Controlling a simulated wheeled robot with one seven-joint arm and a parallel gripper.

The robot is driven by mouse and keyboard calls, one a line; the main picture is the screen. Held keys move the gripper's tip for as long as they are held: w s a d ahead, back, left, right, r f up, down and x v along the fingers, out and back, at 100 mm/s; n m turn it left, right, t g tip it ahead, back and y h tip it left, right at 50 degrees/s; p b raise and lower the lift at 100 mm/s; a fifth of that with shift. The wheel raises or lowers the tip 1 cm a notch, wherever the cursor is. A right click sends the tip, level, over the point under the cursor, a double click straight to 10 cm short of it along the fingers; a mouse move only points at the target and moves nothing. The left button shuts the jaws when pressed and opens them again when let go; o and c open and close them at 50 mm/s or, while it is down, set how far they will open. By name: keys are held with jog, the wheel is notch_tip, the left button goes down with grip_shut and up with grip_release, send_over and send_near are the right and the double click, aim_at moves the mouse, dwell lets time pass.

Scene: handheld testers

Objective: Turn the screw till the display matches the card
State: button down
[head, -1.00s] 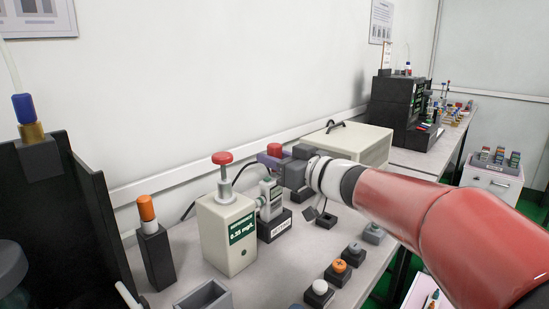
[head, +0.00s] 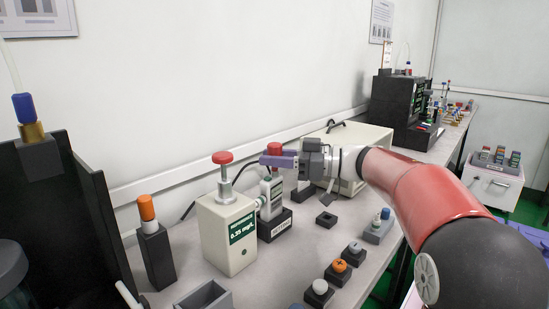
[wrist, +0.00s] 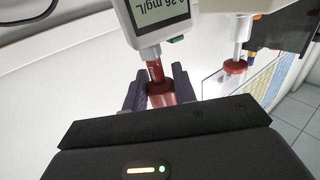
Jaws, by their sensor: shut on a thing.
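The handheld tester (head: 266,197), pale grey-white, stands upright in a black stand (head: 276,228) beside the white box. A red screw knob (head: 276,148) is on its top. My gripper (head: 278,160) has its purple fingers shut on this knob; in the wrist view, the fingers sit on both sides of the red knob (wrist: 161,92). The tester's display (wrist: 155,8) is upside down there and seems to read 0.26 mg/L, partly cut off by the frame. The green card (head: 242,229) on the white box shows a mg/L value, apparently 0.55 or 0.35; the first decimal is unclear.
The white box (head: 222,240) with a red-topped post (head: 222,158) stands close left of the tester. An orange-topped piece (head: 147,208) is further left. Small black blocks with knobs (head: 339,267) line the front right. A large beige case (head: 350,140) is behind my arm.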

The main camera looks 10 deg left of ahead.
jog(key=shift+n+g, duration=1)
jog(key=shift+g, duration=0.6)
jog(key=shift+g, duration=0.3)
jog(key=n+g+h, duration=0.1)
jog(key=n+g, duration=0.1)
jog(key=shift+w+f+g, duration=0.1)
jog(key=shift+g, duration=0.2)
jog(key=shift+n+g+h, duration=0.6)
jog(key=shift+n+g, duration=0.3)
jog(key=shift+g, duration=0.1)
jog(key=c, duration=1)
grip_release()
jog(key=shift+c, duration=0.2)
jog(key=shift+r, duration=3.65)
